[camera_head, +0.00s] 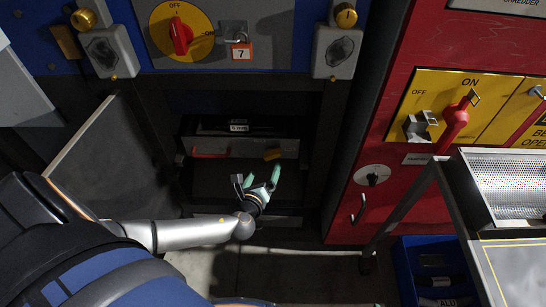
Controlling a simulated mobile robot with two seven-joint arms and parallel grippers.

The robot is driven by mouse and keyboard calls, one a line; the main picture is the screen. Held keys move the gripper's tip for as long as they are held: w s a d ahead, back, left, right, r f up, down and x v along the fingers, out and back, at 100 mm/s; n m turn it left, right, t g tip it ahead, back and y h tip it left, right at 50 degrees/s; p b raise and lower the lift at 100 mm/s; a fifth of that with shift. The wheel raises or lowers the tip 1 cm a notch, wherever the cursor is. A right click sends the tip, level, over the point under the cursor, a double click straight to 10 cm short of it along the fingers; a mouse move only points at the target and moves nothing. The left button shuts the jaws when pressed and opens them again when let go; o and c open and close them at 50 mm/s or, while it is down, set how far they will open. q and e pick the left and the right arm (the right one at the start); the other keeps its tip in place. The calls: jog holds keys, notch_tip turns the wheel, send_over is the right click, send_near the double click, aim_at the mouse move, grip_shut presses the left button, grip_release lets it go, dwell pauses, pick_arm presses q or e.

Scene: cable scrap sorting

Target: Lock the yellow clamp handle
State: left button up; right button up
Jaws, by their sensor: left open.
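A small yellow-orange handle (272,154), which looks like the clamp handle, sits at the right end of a grey bar (238,148) inside the dark open cabinet. My left gripper (262,177) reaches into the cabinet opening from below. Its green-tipped fingers are apart, with nothing seen between them. In the picture the fingertips are just below the yellow handle, and they look apart from it. How far they are from it in depth, I cannot tell. Whether the handle is locked, I cannot tell. My right gripper is not in view.
A red bar (211,153) lies at the left of the grey bar. A grey door (105,150) stands open at left. Above is a red rotary switch (181,36) with a padlock (236,33). A red machine with a red lever (456,118) and a metal table stand at right.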

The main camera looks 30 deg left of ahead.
aim_at(271, 156)
pick_arm(q)
jog(key=b+x, duration=0.2)
jog(key=x, duration=0.8)
jog(key=shift+f+b, duration=0.1)
jog(key=shift+b, duration=0.3)
